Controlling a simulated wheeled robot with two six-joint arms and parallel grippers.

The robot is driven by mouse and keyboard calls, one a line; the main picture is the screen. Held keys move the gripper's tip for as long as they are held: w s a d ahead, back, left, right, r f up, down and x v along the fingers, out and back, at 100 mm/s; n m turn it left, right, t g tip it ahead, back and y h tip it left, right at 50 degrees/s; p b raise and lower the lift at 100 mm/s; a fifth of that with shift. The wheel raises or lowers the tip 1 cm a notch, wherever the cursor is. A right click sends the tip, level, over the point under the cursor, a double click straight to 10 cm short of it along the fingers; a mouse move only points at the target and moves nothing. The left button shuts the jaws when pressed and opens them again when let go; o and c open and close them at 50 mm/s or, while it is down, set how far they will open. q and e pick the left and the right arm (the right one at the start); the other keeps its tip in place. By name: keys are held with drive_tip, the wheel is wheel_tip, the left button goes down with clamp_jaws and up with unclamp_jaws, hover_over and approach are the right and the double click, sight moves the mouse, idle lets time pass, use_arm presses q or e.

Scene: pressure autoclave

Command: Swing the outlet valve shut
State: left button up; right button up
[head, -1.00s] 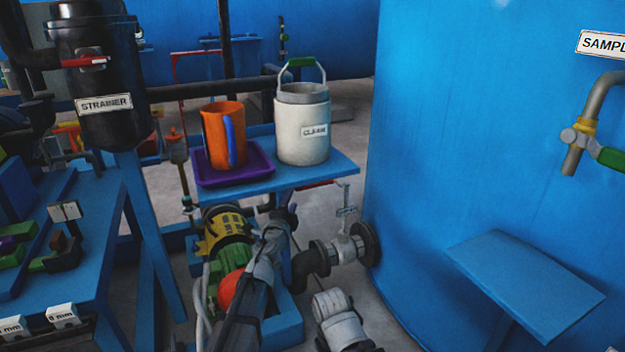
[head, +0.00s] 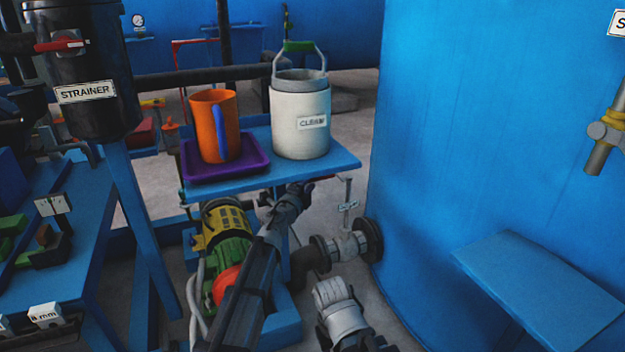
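The outlet valve (head: 347,246) sits on the grey flanged pipe stub at the foot of the big blue tank. A thin stem with a small tag (head: 347,206) rises from it. Its red lever does not show now; the table edge and my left gripper are where it was seen. My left gripper (head: 301,190) is just under the front edge of the small blue table, left of the stem. Its fingers are small and dark, so I cannot tell whether they are open or touch the lever.
The small blue table (head: 342,164) bears a purple tray (head: 202,174) with an orange jug (head: 212,125), and a white pail (head: 300,122). A green and yellow pump (head: 228,238) stands below. A blue shelf (head: 530,280) juts from the tank (head: 450,130) at right.

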use_arm(q)
drive_tip(key=shift+x, duration=1.2)
clamp_jaws()
idle(0.5)
